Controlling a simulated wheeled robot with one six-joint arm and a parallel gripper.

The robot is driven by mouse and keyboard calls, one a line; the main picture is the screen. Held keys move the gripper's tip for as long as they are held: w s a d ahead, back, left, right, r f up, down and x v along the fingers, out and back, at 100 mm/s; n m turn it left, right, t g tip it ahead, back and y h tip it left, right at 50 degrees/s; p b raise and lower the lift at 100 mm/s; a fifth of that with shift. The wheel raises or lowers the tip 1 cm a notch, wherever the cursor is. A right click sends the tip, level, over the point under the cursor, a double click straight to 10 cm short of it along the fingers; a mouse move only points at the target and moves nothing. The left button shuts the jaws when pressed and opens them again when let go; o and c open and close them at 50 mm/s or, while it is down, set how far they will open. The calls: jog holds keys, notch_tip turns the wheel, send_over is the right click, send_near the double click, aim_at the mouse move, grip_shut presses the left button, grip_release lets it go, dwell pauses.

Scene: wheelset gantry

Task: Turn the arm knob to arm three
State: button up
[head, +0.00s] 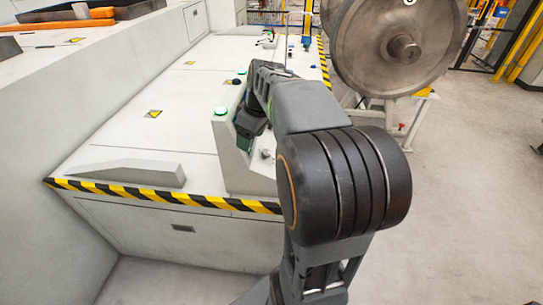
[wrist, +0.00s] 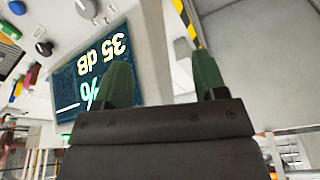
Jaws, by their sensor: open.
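My gripper (wrist: 164,75) shows two green fingers standing apart with nothing between them. In the head view it is mostly hidden behind my arm, over the control console (head: 232,160). In the wrist view the console face appears upside down, with a lit screen (wrist: 92,70) reading "35 dB" behind the left finger. A black knob (wrist: 44,47) sits left of the screen, apart from the fingers. I cannot tell which is the arm knob or read any setting.
Several coloured buttons (wrist: 24,84) line the console's left side in the wrist view. A green-lit button (head: 221,111) tops the console. A large steel wheel (head: 398,45) stands at the back right. Striped edging (head: 150,194) borders the white bench. The floor (head: 460,210) at right is clear.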

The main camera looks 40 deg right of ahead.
aim_at(266, 152)
jog(key=w+d+f+n+y+b, duration=0.1)
jog(key=w+d+f+n, duration=0.1)
jog(key=d, duration=0.5)
jog(key=w+d+f+n+y+b, duration=0.1)
jog(key=d+n, duration=0.1)
jog(key=d, duration=0.5)
jog(key=x, duration=1.3)
jog(key=shift+w+d+f, duration=0.1)
jog(key=shift+w+f, duration=0.15)
jog(key=shift+w, duration=0.1)
jog(key=shift+c, duration=0.3)
jog(key=c, duration=0.8)
jog(key=shift+t, duration=0.3)
jog(key=shift+c, duration=0.3)
